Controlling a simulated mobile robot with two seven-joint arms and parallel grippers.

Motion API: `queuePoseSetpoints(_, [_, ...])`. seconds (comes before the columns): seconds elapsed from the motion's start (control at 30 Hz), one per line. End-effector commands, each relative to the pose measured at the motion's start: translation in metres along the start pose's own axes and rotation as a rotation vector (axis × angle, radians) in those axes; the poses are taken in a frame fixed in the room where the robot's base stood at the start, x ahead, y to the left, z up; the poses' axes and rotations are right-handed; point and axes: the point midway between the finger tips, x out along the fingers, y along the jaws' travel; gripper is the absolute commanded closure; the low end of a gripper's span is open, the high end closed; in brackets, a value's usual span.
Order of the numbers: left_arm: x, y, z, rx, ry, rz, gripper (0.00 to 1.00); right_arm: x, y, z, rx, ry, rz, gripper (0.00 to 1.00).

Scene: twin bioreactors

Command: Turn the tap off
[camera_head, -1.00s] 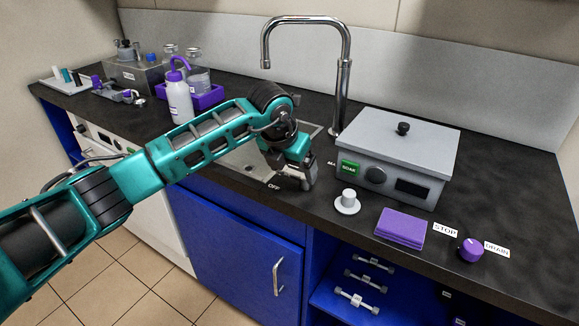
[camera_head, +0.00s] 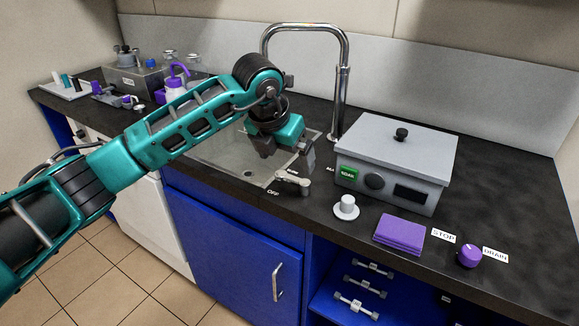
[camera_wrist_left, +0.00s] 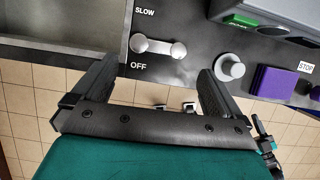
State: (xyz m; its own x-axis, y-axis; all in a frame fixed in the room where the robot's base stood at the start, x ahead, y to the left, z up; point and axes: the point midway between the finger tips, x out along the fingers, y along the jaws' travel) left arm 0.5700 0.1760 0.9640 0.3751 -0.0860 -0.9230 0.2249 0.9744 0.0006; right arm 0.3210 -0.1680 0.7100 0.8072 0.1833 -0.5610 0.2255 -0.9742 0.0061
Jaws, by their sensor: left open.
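The tap's grey lever (camera_head: 293,182) lies on the counter by the sink's near right corner, close to the OFF label. In the left wrist view the lever (camera_wrist_left: 158,46) runs sideways, with OFF below its left end and SLOW above. The tall chrome spout (camera_head: 342,100) arches over the sink (camera_head: 235,160). No water stream can be made out; my arm covers part of the sink. My left gripper (camera_head: 287,155) is open and empty, above and apart from the lever. My right gripper is not in view.
Right of the lever are a small white knob on a disc (camera_head: 346,207), a grey lidded box (camera_head: 395,165), a purple cloth-like stack (camera_head: 399,233) and a purple DRAIN knob (camera_head: 470,255).

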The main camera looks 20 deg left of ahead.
Motion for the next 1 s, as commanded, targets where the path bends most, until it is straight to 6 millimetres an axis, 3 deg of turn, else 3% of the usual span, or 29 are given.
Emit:
queuePoseSetpoints(0.03, [-0.013,0.001,0.001,0.002,-0.005,0.001,0.00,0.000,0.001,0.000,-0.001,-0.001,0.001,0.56])
queuePoseSetpoints(0.2, [-0.044,0.001,0.001,0.000,-0.004,0.001,0.00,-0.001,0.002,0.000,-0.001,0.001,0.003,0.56])
queuePoseSetpoints(0.4, [-0.061,0.000,0.000,-0.001,-0.001,0.001,0.00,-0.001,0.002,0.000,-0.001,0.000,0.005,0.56])
queuePoseSetpoints(0.87, [-0.063,0.000,0.000,-0.001,-0.001,0.000,0.00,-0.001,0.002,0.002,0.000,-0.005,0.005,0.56])
queuePoseSetpoints(1.0, [-0.055,-0.015,-0.005,0.013,0.009,-0.066,0.00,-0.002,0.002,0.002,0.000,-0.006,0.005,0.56])
